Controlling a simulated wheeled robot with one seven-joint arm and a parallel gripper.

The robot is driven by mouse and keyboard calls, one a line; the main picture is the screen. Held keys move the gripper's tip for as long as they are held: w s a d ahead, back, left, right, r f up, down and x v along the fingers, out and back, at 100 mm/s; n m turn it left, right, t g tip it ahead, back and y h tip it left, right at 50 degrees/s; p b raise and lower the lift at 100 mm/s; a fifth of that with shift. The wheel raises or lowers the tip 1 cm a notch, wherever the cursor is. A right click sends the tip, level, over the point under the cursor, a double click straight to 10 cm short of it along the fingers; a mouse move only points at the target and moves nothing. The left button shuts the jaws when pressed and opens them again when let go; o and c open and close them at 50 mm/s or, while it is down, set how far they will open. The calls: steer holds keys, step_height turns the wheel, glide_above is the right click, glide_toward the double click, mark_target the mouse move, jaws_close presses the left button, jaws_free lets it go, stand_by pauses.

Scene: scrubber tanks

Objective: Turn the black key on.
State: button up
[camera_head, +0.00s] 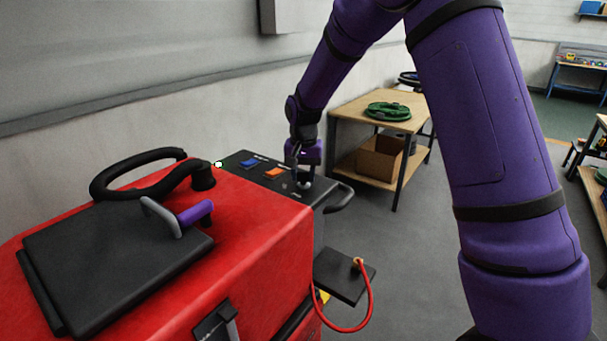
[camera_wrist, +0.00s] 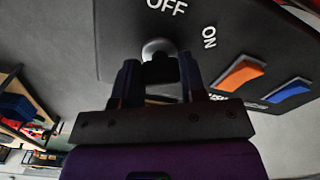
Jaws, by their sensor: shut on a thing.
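The black key (camera_wrist: 158,70) sits in a round silver lock on the dark control panel (camera_wrist: 120,40). White lettering reads OFF above the lock and ON to its right in the wrist view. My gripper (camera_wrist: 159,75) is shut on the key, one finger on each side. In the head view my gripper (camera_head: 303,175) points down at the near right part of the panel and mostly hides the key. I cannot tell clearly which mark the key points to.
An orange switch (camera_wrist: 240,73) and a blue switch (camera_wrist: 287,90) are beside the lock. The red machine body (camera_head: 240,230) has a black hose (camera_head: 140,188) and a lid (camera_head: 110,260) on top. A wooden table (camera_head: 350,105) with a green coil stands behind. Open floor lies right of the machine.

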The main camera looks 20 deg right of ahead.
steer(key=o, duration=0.9)
step_height(320, 180, up, 11)
steer(key=shift+f, duration=0.1)
stand_by(0.3)
